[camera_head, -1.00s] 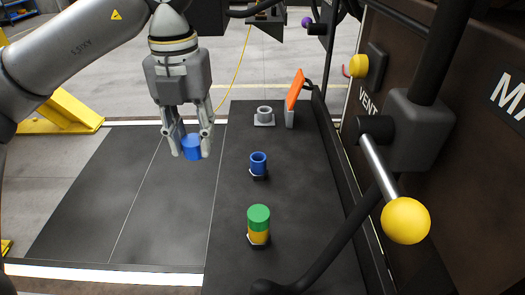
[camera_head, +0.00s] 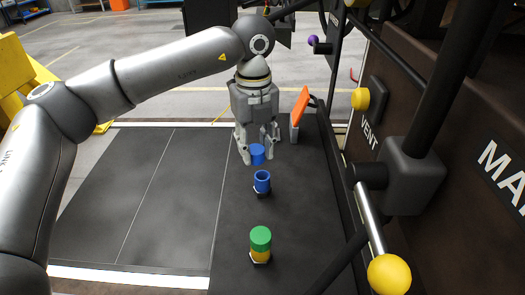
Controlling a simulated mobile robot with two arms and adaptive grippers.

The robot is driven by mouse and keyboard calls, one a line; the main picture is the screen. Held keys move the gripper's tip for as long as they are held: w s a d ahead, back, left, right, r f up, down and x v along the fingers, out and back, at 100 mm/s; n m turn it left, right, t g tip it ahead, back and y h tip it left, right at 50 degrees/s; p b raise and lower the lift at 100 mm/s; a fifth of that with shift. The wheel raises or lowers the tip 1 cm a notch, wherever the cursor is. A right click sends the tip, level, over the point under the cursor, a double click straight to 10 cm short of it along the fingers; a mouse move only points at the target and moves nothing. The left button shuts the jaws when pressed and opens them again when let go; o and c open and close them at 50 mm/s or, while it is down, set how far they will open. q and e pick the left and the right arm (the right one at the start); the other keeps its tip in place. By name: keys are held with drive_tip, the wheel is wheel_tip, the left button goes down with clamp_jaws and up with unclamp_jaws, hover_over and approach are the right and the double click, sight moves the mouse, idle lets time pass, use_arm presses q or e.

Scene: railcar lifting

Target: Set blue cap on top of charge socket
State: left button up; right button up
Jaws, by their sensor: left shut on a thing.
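My left gripper (camera_head: 257,152) is shut on the blue cap (camera_head: 258,157), a short blue cylinder between its fingertips. The cap is above the dark platform, just behind an upright blue open-topped socket (camera_head: 262,181) in this view. A gap shows between the cap and that socket. A green cap (camera_head: 260,238) sits on a yellow socket (camera_head: 260,256) nearer to me. No label shows which one is the charge socket. A grey socket seen earlier farther back is now hidden behind my gripper. My right gripper is not in view.
An orange flap (camera_head: 300,106) on a grey block stands right of my gripper. A yellow-knobbed lever (camera_head: 389,274), dark handrails and the railcar wall with a yellow VENT knob (camera_head: 360,99) bound the right side. The dark platform (camera_head: 150,200) at left is clear.

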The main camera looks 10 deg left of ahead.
sight(262, 150)
use_arm(q)
drive_tip(key=shift+w+d+f, duration=0.25)
drive_tip(key=shift+w+f, duration=0.2)
drive_tip(key=shift+f, duration=0.2)
drive_tip(key=shift+w+d+f+p, duration=0.3)
drive_tip(key=shift+f+p, duration=0.15)
drive_tip(key=shift+f, duration=0.1)
wheel_tip(262, 150, down, 3)
drive_tip(key=shift+f+p, duration=0.1)
drive_tip(key=shift+p, duration=0.3)
drive_tip(key=shift+f+b, duration=0.45)
drive_tip(key=shift+b, duration=0.1)
drive_tip(key=o, duration=0.8)
drive_tip(key=shift+c, duration=0.2)
drive_tip(key=shift+r, duration=0.15)
